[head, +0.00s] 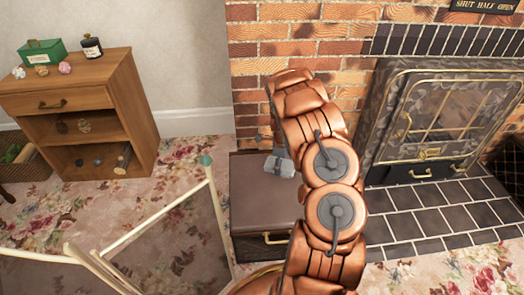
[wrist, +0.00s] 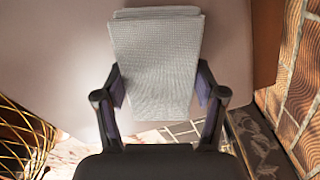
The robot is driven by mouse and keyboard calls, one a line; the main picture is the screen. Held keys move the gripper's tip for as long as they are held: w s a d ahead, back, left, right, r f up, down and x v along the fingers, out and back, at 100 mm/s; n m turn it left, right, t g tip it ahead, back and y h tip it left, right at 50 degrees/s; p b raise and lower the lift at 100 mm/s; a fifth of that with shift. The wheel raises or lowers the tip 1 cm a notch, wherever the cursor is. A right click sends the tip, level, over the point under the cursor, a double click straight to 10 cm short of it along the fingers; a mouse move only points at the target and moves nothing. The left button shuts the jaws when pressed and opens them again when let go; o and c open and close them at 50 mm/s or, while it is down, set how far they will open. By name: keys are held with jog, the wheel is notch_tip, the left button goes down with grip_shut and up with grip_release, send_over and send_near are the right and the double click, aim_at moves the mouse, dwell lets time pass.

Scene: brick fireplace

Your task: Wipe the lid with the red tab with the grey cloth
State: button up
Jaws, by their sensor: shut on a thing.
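The folded grey cloth (wrist: 155,45) is held between the two fingers of my gripper (wrist: 160,88) in the wrist view. In the head view the cloth (head: 280,166) shows just left of my arm, over the lid of a brown chest (head: 258,198). The lid's plain surface (wrist: 75,65) fills much of the wrist view behind the cloth. I cannot tell whether the cloth touches the lid. My arm hides most of the gripper and the chest's right part in the head view. I see no red tab in either view.
A black stove (head: 440,125) on a dark tiled hearth (head: 440,215) stands right of the chest, with a brick wall (head: 250,60) behind. A pale wooden frame (head: 185,200) stands left on the floral carpet. A wooden cabinet (head: 125,85) carries a green box (head: 43,51) and a dark jar (head: 92,47).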

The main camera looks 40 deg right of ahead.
jog(key=shift+a+r+p, duration=0.1)
jog(key=shift+r+p, duration=0.75)
jog(key=shift+r, duration=3.1)
